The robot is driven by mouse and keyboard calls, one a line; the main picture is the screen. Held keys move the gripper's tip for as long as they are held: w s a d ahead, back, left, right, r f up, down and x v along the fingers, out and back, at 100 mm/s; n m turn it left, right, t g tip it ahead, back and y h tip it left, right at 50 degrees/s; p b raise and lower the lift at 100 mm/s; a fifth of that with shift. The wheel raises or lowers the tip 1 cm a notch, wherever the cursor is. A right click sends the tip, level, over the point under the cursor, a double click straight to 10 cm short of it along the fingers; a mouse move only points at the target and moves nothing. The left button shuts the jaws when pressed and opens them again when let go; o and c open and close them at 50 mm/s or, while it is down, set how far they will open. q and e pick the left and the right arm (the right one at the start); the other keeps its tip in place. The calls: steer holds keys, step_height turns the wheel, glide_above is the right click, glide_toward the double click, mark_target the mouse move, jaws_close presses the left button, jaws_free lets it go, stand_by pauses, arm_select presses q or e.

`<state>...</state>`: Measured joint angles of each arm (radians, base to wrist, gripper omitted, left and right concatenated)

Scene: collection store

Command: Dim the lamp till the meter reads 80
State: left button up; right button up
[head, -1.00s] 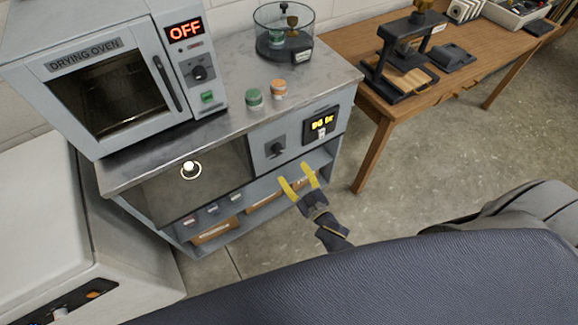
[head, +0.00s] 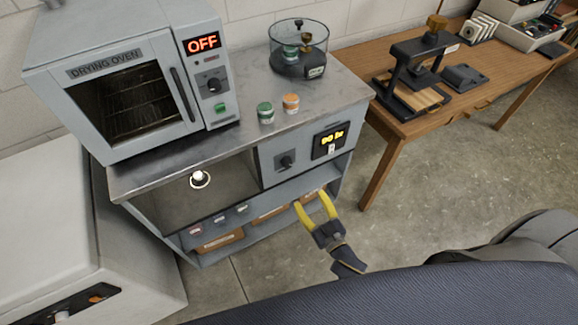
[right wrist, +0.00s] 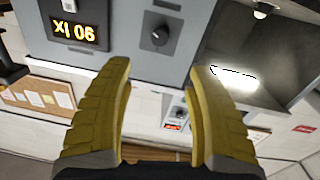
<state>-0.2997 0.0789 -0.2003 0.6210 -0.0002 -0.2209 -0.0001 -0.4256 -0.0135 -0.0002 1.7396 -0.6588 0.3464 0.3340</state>
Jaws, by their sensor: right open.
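The lamp (head: 198,178) glows in the open bay of the grey cabinet, under its metal top. To the right of the bay is a dark dial knob (head: 286,162), also seen in the right wrist view (right wrist: 159,36). Beside it the meter (head: 330,141) shows yellow digits that seem to read 90 lx; they appear upside down in the right wrist view (right wrist: 79,27). My right gripper (head: 310,199) is open and empty, with yellow fingers, in front of the cabinet and below the knob, apart from it. My left gripper is not in view.
A drying oven (head: 130,85) marked OFF stands on the cabinet top. Two small jars (head: 265,113) and a clear round vessel (head: 298,50) stand beside it. A wooden table (head: 480,75) is at the right. The floor before the cabinet is partly clear.

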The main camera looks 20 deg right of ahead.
mark_target(288, 165)
steer(key=w+a, duration=0.1)
steer(key=w, duration=1)
steer(key=w+a, duration=0.1)
steer(key=w, duration=0.4)
steer(key=shift+w+a, duration=0.3)
jaws_close()
